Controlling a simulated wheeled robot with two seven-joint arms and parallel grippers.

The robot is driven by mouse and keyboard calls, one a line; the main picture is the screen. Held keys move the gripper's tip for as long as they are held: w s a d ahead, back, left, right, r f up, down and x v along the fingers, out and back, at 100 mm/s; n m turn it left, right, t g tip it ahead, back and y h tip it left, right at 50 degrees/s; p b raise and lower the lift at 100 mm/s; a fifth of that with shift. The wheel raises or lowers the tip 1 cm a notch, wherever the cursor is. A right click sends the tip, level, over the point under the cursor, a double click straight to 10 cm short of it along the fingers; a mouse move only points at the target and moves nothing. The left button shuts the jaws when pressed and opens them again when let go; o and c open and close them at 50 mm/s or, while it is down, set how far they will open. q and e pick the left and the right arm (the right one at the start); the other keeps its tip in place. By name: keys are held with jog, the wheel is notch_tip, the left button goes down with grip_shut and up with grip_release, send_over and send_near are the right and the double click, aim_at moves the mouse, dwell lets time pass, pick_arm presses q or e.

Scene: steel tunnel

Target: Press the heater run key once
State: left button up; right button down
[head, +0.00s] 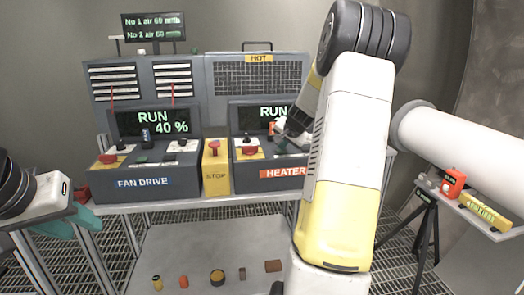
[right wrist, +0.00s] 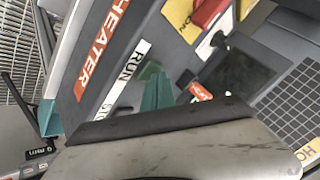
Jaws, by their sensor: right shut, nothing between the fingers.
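The heater panel (head: 243,170) has a red knob on a yellow plate and an orange HEATER label (head: 281,172), which also shows in the right wrist view (right wrist: 100,50). The white RUN label (right wrist: 130,62) is clear there, with a partly covered label beside it. My right gripper (head: 284,146) is shut and empty, low over the panel's key area. Its teal fingertips (right wrist: 157,92) appear close beside the RUN label. I cannot make out the run key itself or whether the fingers touch it. My left gripper (head: 86,218) is at the far left, away from the panel; its jaw opening is unclear.
The fan drive panel (head: 142,182) stands left of the yellow stop box (head: 215,170). My right arm hides the heater panel's right side. Small items lie on the lower shelf (head: 215,245). A white pipe (head: 465,150) and small stand (head: 485,218) are at right.

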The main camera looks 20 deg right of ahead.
aim_at(282, 152)
jog(key=shift+r, duration=0.85)
jog(key=shift+r, duration=0.1)
jog(key=shift+r, duration=2.45)
